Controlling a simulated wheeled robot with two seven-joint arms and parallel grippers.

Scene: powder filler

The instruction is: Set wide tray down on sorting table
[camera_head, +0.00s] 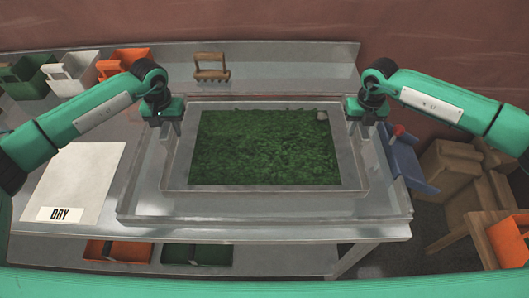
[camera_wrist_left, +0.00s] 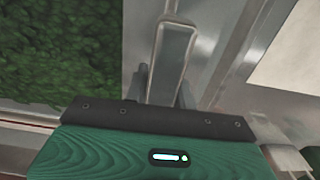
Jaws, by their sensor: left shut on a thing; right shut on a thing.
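The wide tray (camera_head: 180,155) is a grey metal tray filled with green leafy material (camera_head: 265,148). It appears level, above the raised-rim metal top of the sorting table (camera_head: 270,216). I cannot tell whether its underside touches the table. My left gripper (camera_head: 171,125) is shut on the tray's left end. In the left wrist view, a metal handle (camera_wrist_left: 174,45) of the tray runs between its fingers (camera_wrist_left: 160,88). My right gripper (camera_head: 366,127) is shut at the tray's right end, where its fingers hide the grip.
A white mat marked DRY (camera_head: 80,180) lies to the left. A wooden-handled tool (camera_head: 211,66) sits behind the tray. White (camera_head: 72,73) and orange bins (camera_head: 124,66) stand at the back left. A blue bin (camera_head: 408,162) and cardboard boxes (camera_head: 450,178) are at the right.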

